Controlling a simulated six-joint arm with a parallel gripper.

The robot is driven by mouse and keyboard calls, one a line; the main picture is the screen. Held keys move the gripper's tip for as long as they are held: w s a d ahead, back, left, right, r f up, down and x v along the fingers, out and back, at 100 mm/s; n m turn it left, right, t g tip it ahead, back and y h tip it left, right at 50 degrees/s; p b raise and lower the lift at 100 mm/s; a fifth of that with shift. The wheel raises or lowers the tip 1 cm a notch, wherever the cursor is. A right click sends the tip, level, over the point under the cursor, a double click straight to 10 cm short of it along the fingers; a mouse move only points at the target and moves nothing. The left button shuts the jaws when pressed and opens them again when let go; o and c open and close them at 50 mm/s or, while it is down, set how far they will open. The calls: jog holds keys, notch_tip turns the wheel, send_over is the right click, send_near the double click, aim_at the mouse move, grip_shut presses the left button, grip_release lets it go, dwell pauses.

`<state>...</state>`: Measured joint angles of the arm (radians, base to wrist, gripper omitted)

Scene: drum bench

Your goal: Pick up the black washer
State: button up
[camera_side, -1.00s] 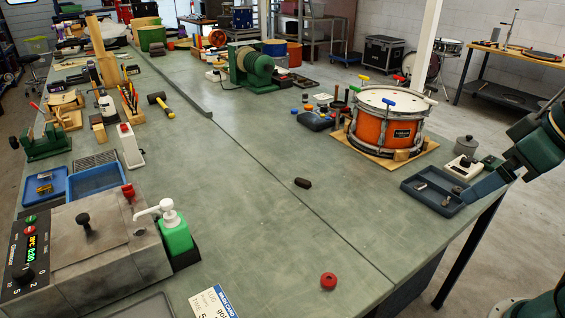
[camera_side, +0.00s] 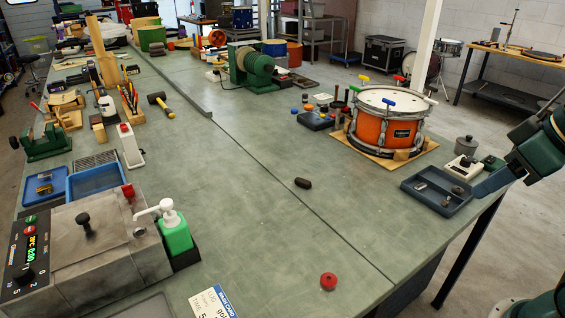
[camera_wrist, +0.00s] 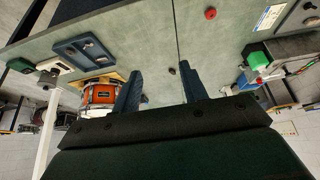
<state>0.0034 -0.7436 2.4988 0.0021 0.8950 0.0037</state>
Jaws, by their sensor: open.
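I cannot pick out the black washer for certain. A small dark round piece (camera_side: 457,189) lies in the blue-grey tray (camera_side: 408,186) at the right of the bench in the side view; it may be the washer. The tray also shows at upper left in the wrist view (camera_wrist: 63,49), with several small parts in it. My gripper (camera_wrist: 160,68) is open and empty, its two blue fingers spread in the wrist view. In the side view, its blue finger part (camera_side: 492,183) shows beside the tray's right end, partly covering the view there.
A dark stubby piece (camera_side: 303,183) lies alone mid-bench. A red round piece (camera_side: 328,281) lies near the front. An orange drum (camera_side: 388,128) stands behind the tray, with a grey lidded pot (camera_side: 466,145) and a white device (camera_side: 463,167) nearby. The bench middle is mostly clear.

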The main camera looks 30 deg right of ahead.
jog(key=w+d+f+m+g+h, duration=0.1)
jog(key=w+d+f+m+h, duration=0.1)
jog(key=w+d+f+m, duration=0.25)
jog(key=w+d+f+m+h, duration=0.1)
jog(key=w+d+m, duration=0.2)
jog(key=w+d, duration=0.4)
jog(key=d+f+m+g+h, duration=0.1)
jog(key=d+f+m, duration=0.2)
jog(key=d, duration=0.5)
jog(key=d+f+m+g+h, duration=0.1)
jog(key=d+f+m+h, duration=0.1)
jog(key=d+f, duration=0.4)
jog(key=shift+w+d+f+m, duration=0.3)
jog(key=shift+w+d+m, duration=0.15)
jog(key=shift+d, duration=0.7)
send_near(458, 189)
jog(key=shift+x, duration=1.5)
jog(key=shift+w, duration=0.1)
jog(key=shift+x, duration=2.6)
jog(key=shift+d+r, duration=0.1)
jog(key=shift+c, duration=0.2)
